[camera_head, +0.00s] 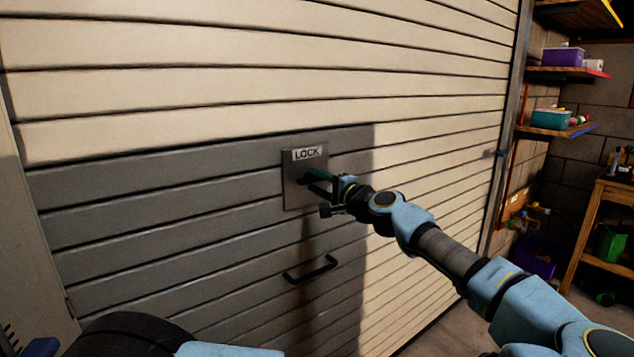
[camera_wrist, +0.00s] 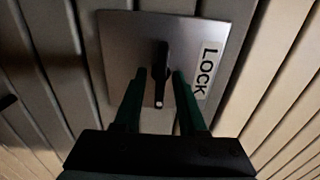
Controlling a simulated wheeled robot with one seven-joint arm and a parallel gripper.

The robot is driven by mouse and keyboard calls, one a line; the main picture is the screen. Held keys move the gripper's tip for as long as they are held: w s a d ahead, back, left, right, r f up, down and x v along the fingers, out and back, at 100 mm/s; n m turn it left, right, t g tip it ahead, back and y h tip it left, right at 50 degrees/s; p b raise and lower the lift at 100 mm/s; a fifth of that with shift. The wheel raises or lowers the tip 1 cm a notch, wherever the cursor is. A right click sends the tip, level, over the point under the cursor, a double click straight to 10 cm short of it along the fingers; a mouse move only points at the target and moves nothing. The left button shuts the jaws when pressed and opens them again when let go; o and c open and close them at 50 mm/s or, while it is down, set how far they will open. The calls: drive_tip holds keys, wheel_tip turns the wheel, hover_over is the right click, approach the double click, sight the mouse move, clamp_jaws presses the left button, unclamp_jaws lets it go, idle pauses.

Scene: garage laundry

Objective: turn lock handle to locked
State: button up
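A square metal lock plate with a "LOCK" label (camera_head: 306,154) is fixed on the garage door. In the wrist view the plate (camera_wrist: 125,45) carries a dark lock handle (camera_wrist: 159,75) in its middle. My gripper (camera_head: 312,180) reaches the plate from the right in the head view and hides much of the handle there. In the wrist view my gripper (camera_wrist: 158,80) is open, with one green finger on each side of the handle. A gap shows on the left side; I cannot tell whether the right finger touches it.
The slatted garage door (camera_head: 200,100) fills most of the view. A black pull handle (camera_head: 310,269) sits below the lock plate. Wooden shelves (camera_head: 565,73) with bins and a workbench (camera_head: 600,230) stand at the right.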

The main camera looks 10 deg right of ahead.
drive_tip(key=b+v, duration=0.3)
drive_tip(key=v, duration=0.7)
drive_tip(key=shift+s+d, duration=0.2)
drive_tip(key=shift+s, duration=0.15)
drive_tip(key=shift+s, duration=0.1)
